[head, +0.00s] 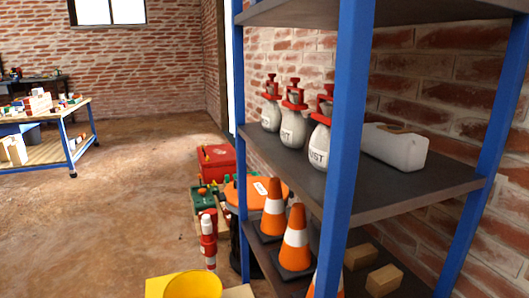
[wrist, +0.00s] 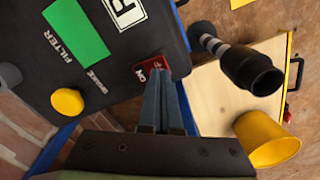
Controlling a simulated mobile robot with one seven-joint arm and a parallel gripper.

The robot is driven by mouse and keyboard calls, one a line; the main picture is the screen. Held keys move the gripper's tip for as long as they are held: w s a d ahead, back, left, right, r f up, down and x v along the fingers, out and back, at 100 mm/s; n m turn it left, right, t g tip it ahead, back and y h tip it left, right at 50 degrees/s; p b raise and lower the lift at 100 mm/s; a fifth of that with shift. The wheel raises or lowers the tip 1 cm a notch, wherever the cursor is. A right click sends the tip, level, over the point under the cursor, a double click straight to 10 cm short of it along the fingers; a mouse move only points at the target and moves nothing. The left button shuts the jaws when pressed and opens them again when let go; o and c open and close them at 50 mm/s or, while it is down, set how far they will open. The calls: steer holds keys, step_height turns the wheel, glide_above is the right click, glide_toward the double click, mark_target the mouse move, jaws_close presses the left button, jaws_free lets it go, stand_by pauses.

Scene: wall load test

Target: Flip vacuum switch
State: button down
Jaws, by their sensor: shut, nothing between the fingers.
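In the wrist view, the vacuum's dark control panel (wrist: 110,65) fills the upper left. It has a green patch, a yellow knob (wrist: 67,102) and white FILTER lettering. A small red switch (wrist: 147,71) marked with white letters sits near the panel's lower right edge. My gripper (wrist: 162,82) is shut and empty, its fingertips right at the switch and overlapping its lower part in the picture. I cannot tell whether they touch it or which way it is set. In the head view my gripper does not show.
A blue-post shelf (head: 345,140) with sprayers and traffic cones (head: 295,245) stands at the right in the head view. A yellow bucket (head: 192,286) is at the bottom; it also shows in the wrist view (wrist: 266,142). A black tube (wrist: 250,70) is near the panel.

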steer(key=shift+f+b, duration=0.3)
steer(key=shift+f, duration=0.55)
stand_by(0.3)
step_height(320, 180, up, 7)
steer(key=p, duration=0.8)
steer(key=shift+p, duration=0.4)
steer(key=shift+s, duration=0.1)
